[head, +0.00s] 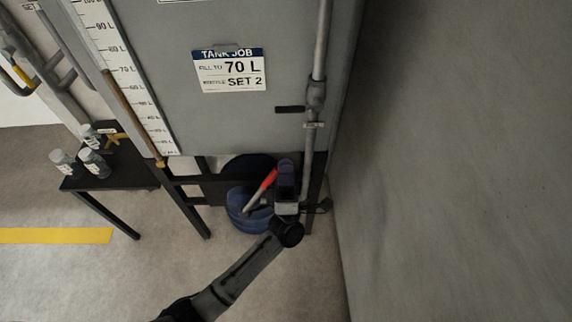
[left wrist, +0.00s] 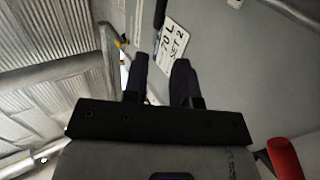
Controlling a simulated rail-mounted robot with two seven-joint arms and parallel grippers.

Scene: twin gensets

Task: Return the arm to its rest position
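My left arm (head: 240,275) reaches up from the bottom of the head view. Its gripper (head: 286,172) is in front of the lower edge of the grey tank (head: 230,130), beside a red handle (head: 262,187). In the left wrist view the two dark fingers of the left gripper (left wrist: 160,75) stand apart with nothing between them. The tank's sign (left wrist: 172,40) shows beyond the fingers. My right gripper is in neither view.
A vertical pipe with a black lever (head: 290,109) runs close by the gripper. A blue round container (head: 240,210) stands below the tank. A dark side table (head: 105,175) with several small bottles (head: 92,162) is at left. A grey wall (head: 450,160) bounds the right. Floor at lower left is clear.

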